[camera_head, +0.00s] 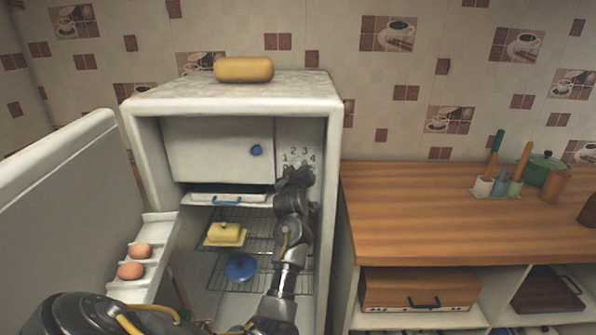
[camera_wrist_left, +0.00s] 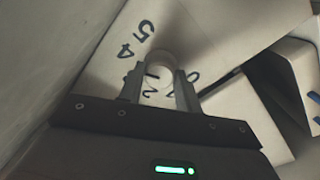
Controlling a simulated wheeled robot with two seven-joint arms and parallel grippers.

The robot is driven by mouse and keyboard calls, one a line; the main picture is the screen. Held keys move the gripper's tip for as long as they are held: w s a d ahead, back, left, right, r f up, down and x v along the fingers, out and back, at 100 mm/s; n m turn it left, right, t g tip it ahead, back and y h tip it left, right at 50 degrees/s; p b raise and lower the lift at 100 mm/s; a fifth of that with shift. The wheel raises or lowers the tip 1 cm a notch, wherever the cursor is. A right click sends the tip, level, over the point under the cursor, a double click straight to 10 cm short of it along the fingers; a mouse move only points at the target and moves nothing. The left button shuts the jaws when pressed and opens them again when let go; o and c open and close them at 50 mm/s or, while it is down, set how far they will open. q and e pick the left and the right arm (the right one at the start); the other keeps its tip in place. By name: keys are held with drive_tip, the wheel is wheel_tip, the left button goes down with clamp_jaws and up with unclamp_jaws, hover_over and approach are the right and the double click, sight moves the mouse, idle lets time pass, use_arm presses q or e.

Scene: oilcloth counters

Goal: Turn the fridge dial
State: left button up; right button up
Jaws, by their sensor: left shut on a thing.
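The white fridge (camera_head: 330,115) stands with its door (camera_head: 60,190) swung open to the left. The dial panel (camera_head: 312,135), with numbers printed around the dial, is at the upper right inside. My left gripper (camera_head: 297,172) reaches up to it and covers most of the dial in the head view. In the left wrist view, the round white dial (camera_wrist_left: 161,59) sits between the two fingers of my left gripper (camera_wrist_left: 158,82), which are shut on it. Digits such as 5, 4 and 0 show around it; some are partly hidden by the fingers. My right gripper is not in view.
The freezer flap (camera_head: 220,150) with a blue knob (camera_head: 256,150) is beside the panel. Below are a yellow butter dish (camera_head: 226,233) and a blue lidded dish (camera_head: 241,267). Eggs (camera_head: 131,270) sit in the door. A yellow loaf-shaped thing (camera_head: 243,69) lies on top. The wooden counter (camera_head: 430,210) is right.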

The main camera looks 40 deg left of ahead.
use_arm(q)
drive_tip(key=shift+f+n+y+b, duration=0.1)
drive_tip(key=shift+n+y+b, duration=0.2)
drive_tip(key=shift+n+b, duration=2.8)
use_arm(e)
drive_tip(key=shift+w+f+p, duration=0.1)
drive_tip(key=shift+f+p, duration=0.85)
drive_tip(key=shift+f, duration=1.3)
use_arm(q)
drive_tip(key=shift+n, duration=1.1)
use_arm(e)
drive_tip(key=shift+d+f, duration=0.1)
use_arm(q)
drive_tip(key=o, duration=1)
